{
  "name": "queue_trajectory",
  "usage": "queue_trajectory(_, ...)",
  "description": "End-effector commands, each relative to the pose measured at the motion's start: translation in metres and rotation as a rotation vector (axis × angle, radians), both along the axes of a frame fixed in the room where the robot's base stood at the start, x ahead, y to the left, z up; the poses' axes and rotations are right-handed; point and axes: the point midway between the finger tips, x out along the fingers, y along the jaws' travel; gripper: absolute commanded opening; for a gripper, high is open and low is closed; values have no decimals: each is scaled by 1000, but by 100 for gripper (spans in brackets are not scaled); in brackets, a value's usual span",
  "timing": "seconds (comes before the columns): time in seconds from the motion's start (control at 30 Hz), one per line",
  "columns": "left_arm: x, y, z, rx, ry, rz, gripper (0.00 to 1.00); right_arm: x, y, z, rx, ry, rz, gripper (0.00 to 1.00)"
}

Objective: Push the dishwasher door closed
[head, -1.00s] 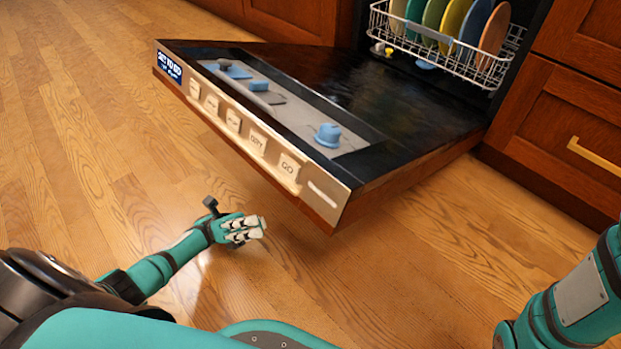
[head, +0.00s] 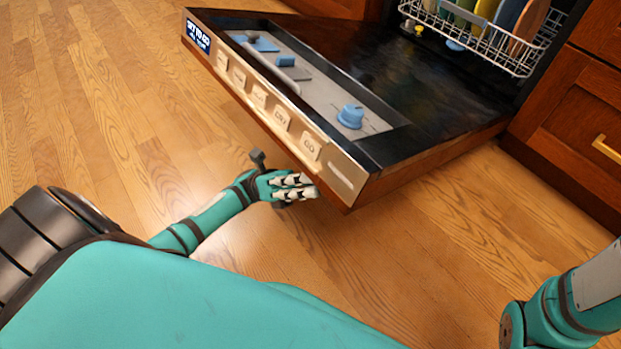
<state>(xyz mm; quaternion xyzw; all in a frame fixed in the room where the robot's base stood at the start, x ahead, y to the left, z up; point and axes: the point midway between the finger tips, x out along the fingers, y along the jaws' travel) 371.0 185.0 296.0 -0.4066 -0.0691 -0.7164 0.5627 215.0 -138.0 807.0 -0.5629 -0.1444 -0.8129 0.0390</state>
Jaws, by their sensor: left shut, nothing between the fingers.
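The dishwasher door (head: 425,95) is folded down, open and a little tilted, its inner side facing up. Its front edge carries a pale panel with several buttons and a blue-and-white label. My left gripper (head: 306,187) is shut and empty. In the picture it is just below the near corner of the door's front edge; I cannot tell whether it touches the door. My right arm (head: 570,305) shows at the lower right, but its gripper is out of view.
A white wire rack (head: 480,42) with several coloured plates stands inside the dishwasher. A wooden cabinet (head: 570,130) with a brass handle is at the right. The wooden floor (head: 100,120) is clear to the left and in front of the door.

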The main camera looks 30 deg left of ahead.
Motion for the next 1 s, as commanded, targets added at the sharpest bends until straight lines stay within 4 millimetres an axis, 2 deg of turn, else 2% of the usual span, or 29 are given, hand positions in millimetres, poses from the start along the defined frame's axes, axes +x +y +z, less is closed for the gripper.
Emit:
queue_trajectory(0.17,3,-1,7,1,0,0,0,0,0,-3,0,0,0,0)
queue_trajectory(0.47,3,-1,8,1,0,0,0,0,0,-2,0,0,0,0)
queue_trajectory(0.63,4,-1,16,4,6,0,0,0,0,5,0,0,0,0)
queue_trajectory(0.77,7,-3,33,10,22,1,0,0,0,19,0,1,0,0)
queue_trajectory(1.0,19,-7,76,31,77,1,0,0,0,56,0,1,0,0)
